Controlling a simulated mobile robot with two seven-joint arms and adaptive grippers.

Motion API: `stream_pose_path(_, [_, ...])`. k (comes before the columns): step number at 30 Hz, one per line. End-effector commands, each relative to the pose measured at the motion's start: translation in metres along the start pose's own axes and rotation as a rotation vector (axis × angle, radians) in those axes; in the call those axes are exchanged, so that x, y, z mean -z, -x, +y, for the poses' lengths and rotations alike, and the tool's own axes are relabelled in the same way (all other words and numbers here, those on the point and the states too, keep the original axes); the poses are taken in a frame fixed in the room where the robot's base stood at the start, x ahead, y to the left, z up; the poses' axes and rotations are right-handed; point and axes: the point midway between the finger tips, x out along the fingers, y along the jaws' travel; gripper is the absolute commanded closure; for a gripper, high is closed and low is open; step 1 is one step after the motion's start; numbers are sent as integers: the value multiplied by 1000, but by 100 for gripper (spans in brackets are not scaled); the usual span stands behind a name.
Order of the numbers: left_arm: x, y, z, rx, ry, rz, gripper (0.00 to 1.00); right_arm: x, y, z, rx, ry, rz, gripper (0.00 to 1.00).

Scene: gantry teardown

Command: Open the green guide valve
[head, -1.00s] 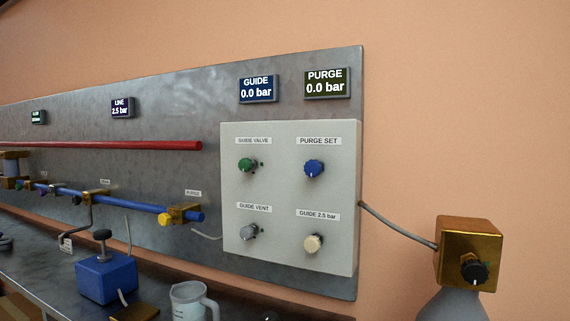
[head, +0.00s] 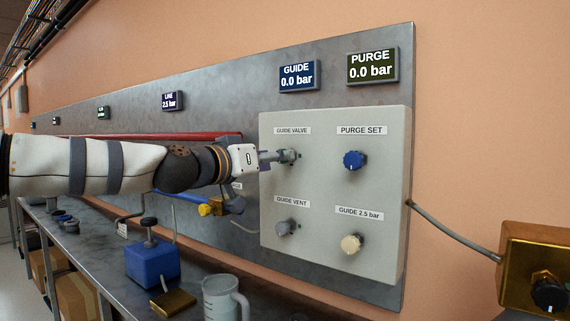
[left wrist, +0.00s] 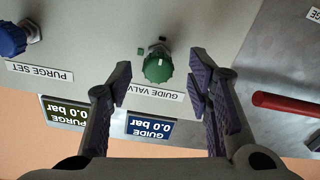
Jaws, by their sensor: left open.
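The green guide valve knob (left wrist: 158,66) sits on the pale control box (left wrist: 95,35), under the GUIDE VALVE label (head: 292,131). In the head view my left arm reaches in from the left, and its gripper (head: 276,156) is at the knob and mostly covers it. In the left wrist view the left gripper (left wrist: 160,78) is open, with one finger on each side of the knob and a gap on both sides. The GUIDE display (head: 300,76) reads 0.0 bar. My right gripper is not in view.
The blue PURGE SET knob (head: 354,160) is right of the valve. The grey GUIDE VENT knob (head: 286,228) is below it, and a cream knob (head: 351,244) is lower right. A red pipe (left wrist: 286,104) runs beside the box. A clear jug (head: 224,299) stands on the bench below.

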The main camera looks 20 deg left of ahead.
Motion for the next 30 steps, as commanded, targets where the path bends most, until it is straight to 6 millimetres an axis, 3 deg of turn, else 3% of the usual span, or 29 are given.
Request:
stream_pose_path(3, [-1,-20,0,1,1,-1,54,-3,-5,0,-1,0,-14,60])
stream_pose_path(6, [1,-28,1,0,1,1,54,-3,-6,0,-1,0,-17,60])
stream_pose_path(14, [4,-30,2,-2,0,4,54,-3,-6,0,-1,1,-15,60])
stream_pose_path(21, [3,-30,2,-1,0,4,100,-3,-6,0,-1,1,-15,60])
stream_pose_path(30, [4,-30,2,-1,25,4,100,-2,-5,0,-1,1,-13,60])
